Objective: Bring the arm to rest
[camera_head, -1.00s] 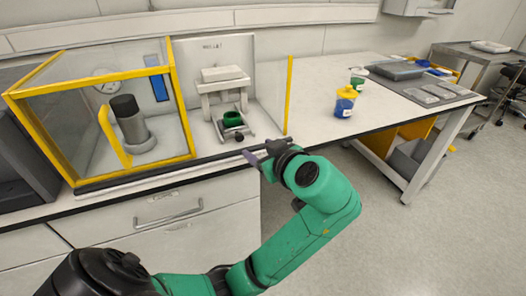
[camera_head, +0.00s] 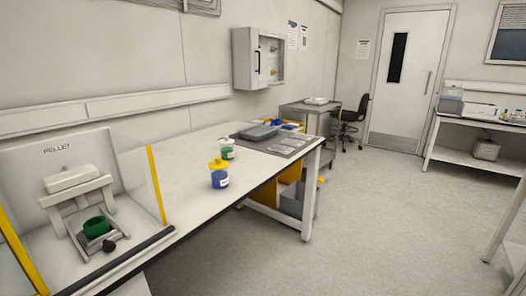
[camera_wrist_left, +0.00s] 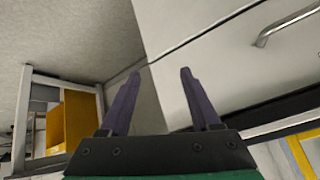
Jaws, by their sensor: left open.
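My left gripper (camera_wrist_left: 155,95) shows in the left wrist view with its two dark fingers spread apart and nothing between them. Beyond the fingers are a pale cabinet front and the grey floor. Neither arm shows in the head view now, so where the left arm is relative to the bench cannot be seen there. My right gripper is in no view.
The bench (camera_head: 190,160) carries a pellet press (camera_head: 82,200) with a green cup (camera_head: 96,227), a blue jar with a yellow lid (camera_head: 219,174), a green-labelled jar (camera_head: 227,149) and a grey tray (camera_head: 256,132). Open floor (camera_head: 350,220) lies to the right.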

